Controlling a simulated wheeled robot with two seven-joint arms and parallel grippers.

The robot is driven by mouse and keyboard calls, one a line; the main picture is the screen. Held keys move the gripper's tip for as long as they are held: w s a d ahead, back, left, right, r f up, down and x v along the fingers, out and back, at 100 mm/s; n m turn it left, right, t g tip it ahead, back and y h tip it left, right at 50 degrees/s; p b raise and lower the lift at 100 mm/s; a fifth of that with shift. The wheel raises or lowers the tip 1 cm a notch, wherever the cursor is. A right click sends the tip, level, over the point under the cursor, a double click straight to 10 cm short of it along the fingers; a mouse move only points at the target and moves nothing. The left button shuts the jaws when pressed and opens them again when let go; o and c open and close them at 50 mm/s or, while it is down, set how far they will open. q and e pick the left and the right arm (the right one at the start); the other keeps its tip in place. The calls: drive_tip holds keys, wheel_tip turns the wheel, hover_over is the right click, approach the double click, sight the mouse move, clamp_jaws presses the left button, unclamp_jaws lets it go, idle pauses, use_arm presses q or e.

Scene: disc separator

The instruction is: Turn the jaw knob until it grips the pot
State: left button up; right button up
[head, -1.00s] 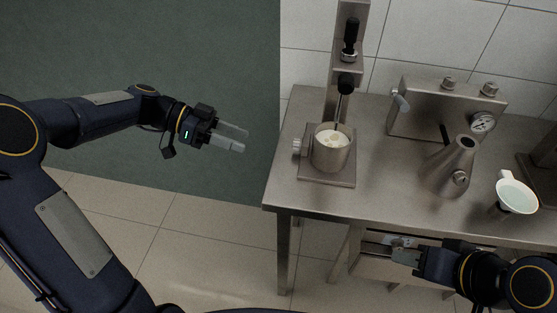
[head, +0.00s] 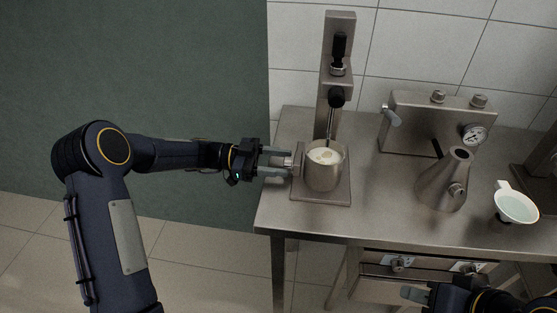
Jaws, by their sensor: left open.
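The steel pot (head: 325,172) stands on the square base plate (head: 322,194) of the mixer stand, with pale liquid inside and the stirrer shaft reaching down into it. The jaw knob (head: 288,162) projects from the left side of the jaw block (head: 298,157) beside the pot. My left gripper (head: 280,163) comes in level from the left, open, with its fingertips at the knob, one beyond it and one on the near side. Whether the fingers touch the knob cannot be told. My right gripper (head: 416,293) is low at the right, below the table front; its finger gap is unclear.
A steel box (head: 432,125) with knobs, a gauge and a lever stands behind right. A conical steel vessel (head: 446,182) and a white-rimmed funnel cup (head: 516,207) stand right of the pot. The table's (head: 380,218) front left is clear. Drawers (head: 375,263) are below.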

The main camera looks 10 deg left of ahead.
use_arm(q)
drive_tip(key=c, duration=1)
drive_tip(key=shift+o, duration=0.2)
drive_tip(key=shift+f+n+b, duration=0.15)
drive_tip(key=shift+n+b, duration=0.35)
drive_tip(key=shift+b, duration=0.4)
drive_tip(key=shift+n+b, duration=1.65)
drive_tip(key=shift+n, duration=0.45)
drive_tip(key=shift+n+b, duration=0.3)
drive_tip(key=shift+n, duration=0.5)
drive_tip(key=shift+r, duration=0.2)
drive_tip(key=o, duration=1)
drive_tip(key=shift+c, duration=0.2)
